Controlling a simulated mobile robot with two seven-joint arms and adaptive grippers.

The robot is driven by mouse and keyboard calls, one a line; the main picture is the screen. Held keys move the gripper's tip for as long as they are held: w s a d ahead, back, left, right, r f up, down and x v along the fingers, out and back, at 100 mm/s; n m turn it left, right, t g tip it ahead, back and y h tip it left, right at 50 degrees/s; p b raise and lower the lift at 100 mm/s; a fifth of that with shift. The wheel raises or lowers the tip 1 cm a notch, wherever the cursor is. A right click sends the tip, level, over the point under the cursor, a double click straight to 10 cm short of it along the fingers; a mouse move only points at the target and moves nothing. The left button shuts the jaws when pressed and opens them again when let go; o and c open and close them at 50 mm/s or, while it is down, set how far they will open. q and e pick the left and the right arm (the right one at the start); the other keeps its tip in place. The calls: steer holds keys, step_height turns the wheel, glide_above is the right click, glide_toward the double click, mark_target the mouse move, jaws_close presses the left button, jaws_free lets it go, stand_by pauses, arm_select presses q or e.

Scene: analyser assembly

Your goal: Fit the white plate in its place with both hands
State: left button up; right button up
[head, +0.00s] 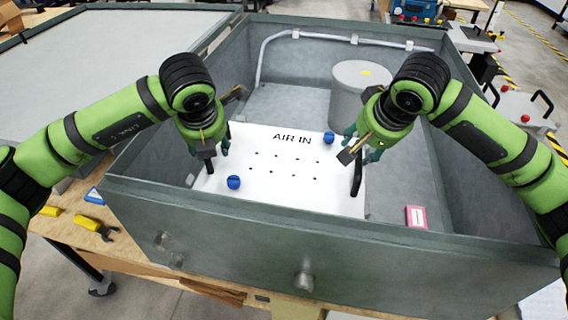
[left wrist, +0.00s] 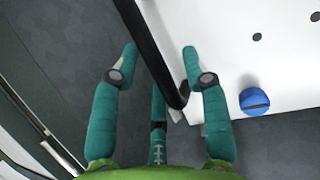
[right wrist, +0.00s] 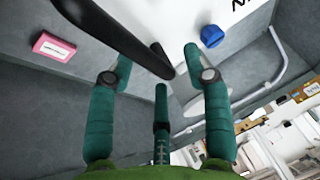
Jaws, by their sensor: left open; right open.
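The white plate (head: 270,183), marked AIR IN and dotted with small holes, lies inside the grey metal box. It has a black handle on its left and right sides and two blue knobs, one front left (head: 233,182) and one back right (head: 329,138). My left gripper (head: 208,150) is open, its fingers on either side of the left handle (left wrist: 160,60). My right gripper (head: 365,148) is open, its fingers around the right handle (right wrist: 115,35). Whether any finger touches a handle, I cannot tell. The plate's underside is hidden.
The box wall (head: 270,215) surrounds the plate. A grey cylinder (head: 350,95) stands behind it, and a pink-red block (head: 416,217) lies right of it on the box floor. Yellow-handled tools (head: 90,225) lie on the bench outside, left.

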arm_select(q)
steer(key=shift+f, duration=0.15)
arm_select(e)
steer(key=shift+s+a+f, duration=0.15)
steer(key=shift+f, duration=0.4)
steer(key=shift+s+a+f, duration=0.1)
steer(key=shift+s+f, duration=0.05)
steer(key=shift+f, duration=0.4)
arm_select(q)
steer(key=v, duration=0.8)
arm_select(e)
steer(key=w+v, duration=0.1)
steer(key=v, duration=0.8)
steer(key=shift+d+r, duration=0.2)
steer(key=shift+r, duration=0.5)
steer(key=shift+w, duration=0.1)
arm_select(q)
steer(key=shift+r, duration=0.25)
